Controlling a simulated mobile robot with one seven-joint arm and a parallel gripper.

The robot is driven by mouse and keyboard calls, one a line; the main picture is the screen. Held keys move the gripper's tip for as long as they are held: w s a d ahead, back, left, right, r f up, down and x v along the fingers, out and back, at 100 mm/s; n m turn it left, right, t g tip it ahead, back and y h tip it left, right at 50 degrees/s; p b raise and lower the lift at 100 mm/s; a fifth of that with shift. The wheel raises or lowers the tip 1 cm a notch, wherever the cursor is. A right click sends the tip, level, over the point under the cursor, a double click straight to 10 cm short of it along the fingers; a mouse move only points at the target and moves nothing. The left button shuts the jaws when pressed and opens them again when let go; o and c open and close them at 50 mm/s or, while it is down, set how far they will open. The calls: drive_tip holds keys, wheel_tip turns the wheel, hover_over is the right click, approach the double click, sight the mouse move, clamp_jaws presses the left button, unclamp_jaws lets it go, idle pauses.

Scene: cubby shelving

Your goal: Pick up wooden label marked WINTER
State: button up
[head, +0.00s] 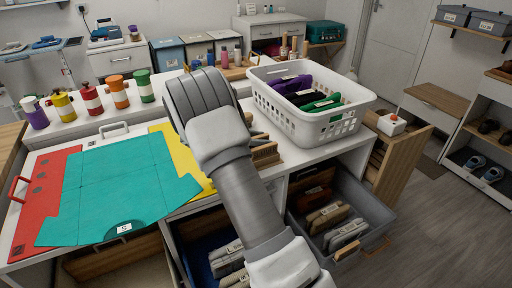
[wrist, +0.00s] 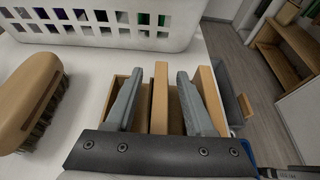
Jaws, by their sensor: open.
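In the wrist view my gripper (wrist: 154,85) is open, with one grey finger on each side of a thin upright wooden piece (wrist: 159,98). A gap shows between each finger and the wood. This piece is seen nearly edge-on, and no lettering can be read, so I cannot confirm that it is the label marked WINTER. Another wooden piece (wrist: 212,92) stands just outside the right finger, and more wood shows behind the left finger. In the head view my arm hides the gripper and most of this spot.
A wooden brush (wrist: 31,97) lies left of my gripper. A white basket (head: 311,123) holding dark, purple and green items stands close behind. Open drawers (head: 375,207) lie below the counter. A teal folder (head: 118,195) covers the left worktop. Floor (head: 440,225) is clear at right.

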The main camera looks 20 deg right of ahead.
drive_tip(key=shift+d+f, duration=0.3)
drive_tip(key=shift+d, duration=0.35)
drive_tip(key=shift+c, duration=0.3)
clamp_jaws()
